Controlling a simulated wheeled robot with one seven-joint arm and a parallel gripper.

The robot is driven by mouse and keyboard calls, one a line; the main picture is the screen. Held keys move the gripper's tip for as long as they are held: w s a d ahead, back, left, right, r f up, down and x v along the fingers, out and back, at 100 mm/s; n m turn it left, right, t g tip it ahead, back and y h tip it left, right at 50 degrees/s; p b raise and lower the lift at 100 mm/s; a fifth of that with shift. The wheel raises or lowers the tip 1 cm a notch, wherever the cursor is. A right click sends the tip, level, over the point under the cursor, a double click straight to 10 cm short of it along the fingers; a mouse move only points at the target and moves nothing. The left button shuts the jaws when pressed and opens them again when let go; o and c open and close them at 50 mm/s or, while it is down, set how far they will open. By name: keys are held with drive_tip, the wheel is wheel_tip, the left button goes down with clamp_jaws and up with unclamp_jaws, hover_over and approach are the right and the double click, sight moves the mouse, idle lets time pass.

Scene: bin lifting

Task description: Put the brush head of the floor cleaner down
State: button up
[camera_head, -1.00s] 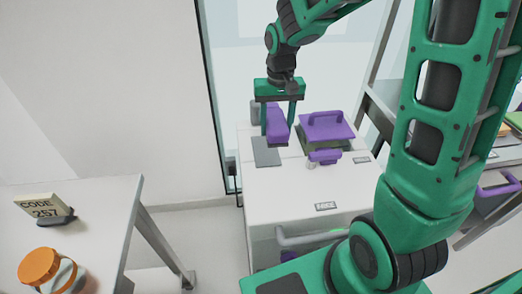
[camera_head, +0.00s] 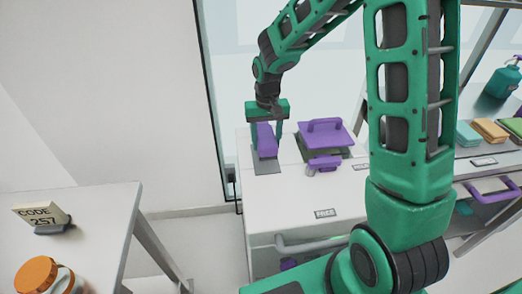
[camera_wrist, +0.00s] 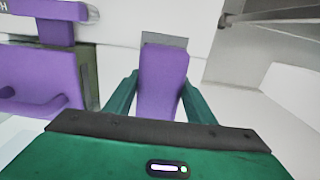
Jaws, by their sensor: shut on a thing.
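A purple block-shaped brush head (camera_head: 266,143) is between the fingers of my gripper (camera_head: 266,139), at the back left of the white cart top. My gripper points down and is shut on it. The brush head is over a flat grey pad (camera_head: 268,168); I cannot tell whether its underside touches the pad. In the wrist view the brush head (camera_wrist: 162,78) sits between the two green fingers, with part of the grey pad (camera_wrist: 165,41) showing beyond it.
A purple handled lid-like piece (camera_head: 326,139) on a dark base and a smaller purple item (camera_head: 324,163) are to the right of the brush head. The cart top (camera_head: 285,195) is clear in front, near a FREE label (camera_head: 325,213). A glass panel stands behind. A shelf with cloths (camera_head: 489,130) is at right.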

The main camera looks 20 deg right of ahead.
drive_tip(key=shift+w+f, duration=0.3)
drive_tip(key=shift+w, duration=0.1)
drive_tip(key=shift+f, duration=1.9)
drive_tip(key=shift+f, duration=0.1)
drive_tip(key=o, duration=0.9)
drive_tip(key=shift+o, duration=0.2)
